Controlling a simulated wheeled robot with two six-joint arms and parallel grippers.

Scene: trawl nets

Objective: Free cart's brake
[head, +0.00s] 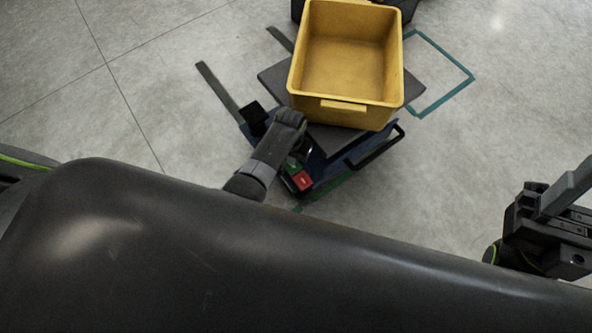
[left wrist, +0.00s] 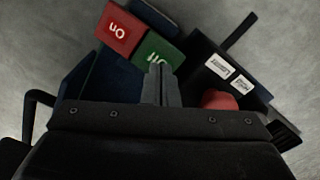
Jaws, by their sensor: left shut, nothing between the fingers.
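The cart (head: 335,139) is a low, dark blue and grey trolley. Its brake has a red "On" pad (left wrist: 118,30) and a green "Off" pad (left wrist: 158,52) side by side. In the head view the red pad (head: 303,181) and the green pad (head: 293,165) show beside my left forearm. My left gripper (left wrist: 162,80) is shut and empty, its fingertips at the edge of the green pad; I cannot tell if they touch. In the head view its wrist (head: 290,120) hides the fingers. My right gripper (head: 550,228) is partly in view at the right edge, away from the cart.
A yellow bin (head: 345,108) stands empty on the cart's deck. A black handle loop (head: 376,148) sticks out at the cart's right. A green floor outline (head: 447,97) lies right of the cart on clear floor.

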